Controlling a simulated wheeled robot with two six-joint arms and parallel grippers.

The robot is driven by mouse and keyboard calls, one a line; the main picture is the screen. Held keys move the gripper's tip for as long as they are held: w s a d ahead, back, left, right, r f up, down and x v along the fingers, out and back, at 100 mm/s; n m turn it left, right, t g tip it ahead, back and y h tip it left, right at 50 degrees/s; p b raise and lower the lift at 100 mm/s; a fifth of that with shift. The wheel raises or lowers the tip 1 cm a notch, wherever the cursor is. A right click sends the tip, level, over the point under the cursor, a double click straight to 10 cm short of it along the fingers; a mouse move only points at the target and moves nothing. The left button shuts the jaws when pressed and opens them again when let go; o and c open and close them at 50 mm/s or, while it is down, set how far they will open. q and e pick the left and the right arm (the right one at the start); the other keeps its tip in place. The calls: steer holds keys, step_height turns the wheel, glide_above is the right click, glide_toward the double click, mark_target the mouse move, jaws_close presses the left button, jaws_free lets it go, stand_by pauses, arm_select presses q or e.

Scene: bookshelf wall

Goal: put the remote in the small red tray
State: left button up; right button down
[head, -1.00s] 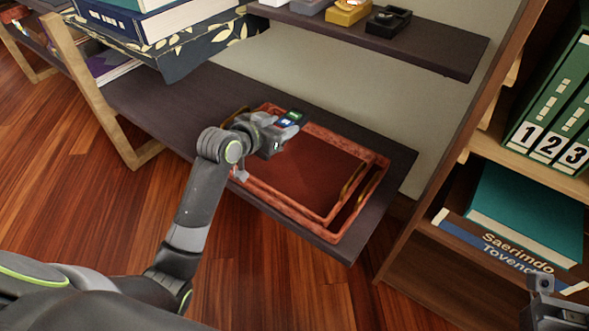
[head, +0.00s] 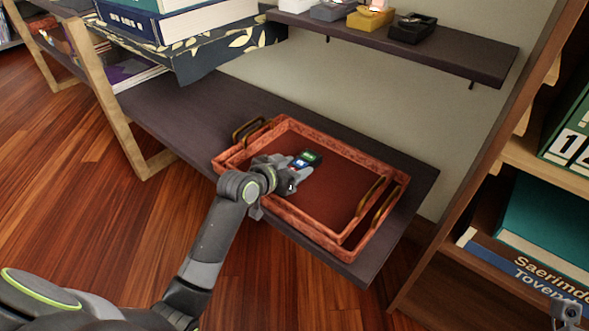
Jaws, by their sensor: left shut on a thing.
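The small red tray (head: 345,238) sits nested inside a larger red tray (head: 337,252) on the low dark shelf. Both have brass-coloured handles at their ends. My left gripper (head: 292,168) is over the left part of the small tray, shut on the remote (head: 308,158), a dark bar with green and blue patches. The remote shows over the small tray's inside, near its back rim; I cannot tell if it touches the floor. The gripper hides the tray's near left part. Only a bit of my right gripper (head: 567,312) shows in the bottom right corner.
Above the trays is a narrow dark shelf (head: 450,50) with small boxed items. A leafy-patterned box (head: 235,45) with books on it stands to the left. A wooden bookcase (head: 480,165) with books and green binders bounds the right. The low shelf (head: 190,110) is clear left of the trays.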

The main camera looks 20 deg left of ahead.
arm_select(q)
steer(key=o, duration=1.1)
steer(key=shift+c, duration=0.2)
